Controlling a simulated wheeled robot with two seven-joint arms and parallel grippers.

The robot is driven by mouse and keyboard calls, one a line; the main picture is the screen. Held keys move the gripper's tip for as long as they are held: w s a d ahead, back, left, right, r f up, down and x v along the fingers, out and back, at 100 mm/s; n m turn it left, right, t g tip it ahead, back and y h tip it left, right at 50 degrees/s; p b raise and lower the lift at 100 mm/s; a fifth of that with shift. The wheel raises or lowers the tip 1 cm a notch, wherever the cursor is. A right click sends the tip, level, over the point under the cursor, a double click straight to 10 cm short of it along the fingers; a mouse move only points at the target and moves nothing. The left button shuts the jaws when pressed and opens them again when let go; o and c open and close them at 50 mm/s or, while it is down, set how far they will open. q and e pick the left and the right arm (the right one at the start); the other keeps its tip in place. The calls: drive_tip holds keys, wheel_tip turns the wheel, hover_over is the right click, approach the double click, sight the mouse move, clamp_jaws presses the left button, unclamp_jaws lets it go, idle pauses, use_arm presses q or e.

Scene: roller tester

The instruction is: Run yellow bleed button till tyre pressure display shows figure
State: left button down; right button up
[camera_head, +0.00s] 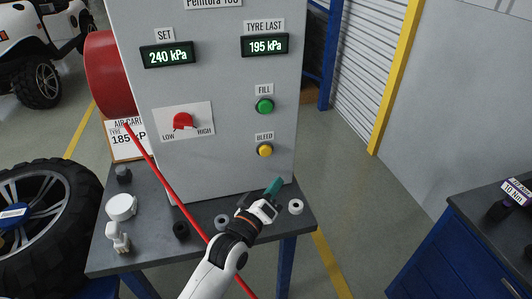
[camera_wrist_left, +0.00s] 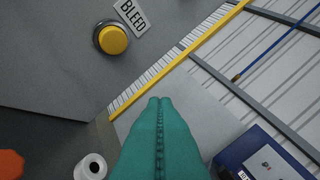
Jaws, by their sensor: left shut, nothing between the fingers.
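The yellow bleed button (camera_head: 265,151) sits low on the right of the grey panel, under a BLEED label (camera_head: 264,137). It also shows at the upper left of the left wrist view (camera_wrist_left: 112,40). The tyre pressure display (camera_head: 265,45), labelled TYRE LAST, reads 195 kPa. My left gripper (camera_head: 275,186) is below the button and a little to its right, apart from it. Its teal fingers (camera_wrist_left: 160,104) are shut with nothing between them. My right gripper is not in view.
The SET display (camera_head: 168,55) reads 240 kPa. A green FILL button (camera_head: 265,106) is above the bleed button; a red LOW-HIGH knob (camera_head: 183,121) is left. A red hose (camera_head: 165,178) crosses the dark table (camera_head: 150,247).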

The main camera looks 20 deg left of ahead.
sight(265, 151)
use_arm(q)
drive_tip(key=w+a+b, duration=0.3)
drive_tip(key=w+a, duration=0.2)
drive_tip(key=w, duration=0.2)
drive_tip(key=shift+w, duration=0.2)
drive_tip(key=shift+w, duration=0.1)
idle(2.2)
drive_tip(key=shift+w+a, duration=0.2)
drive_tip(key=shift+w, duration=0.05)
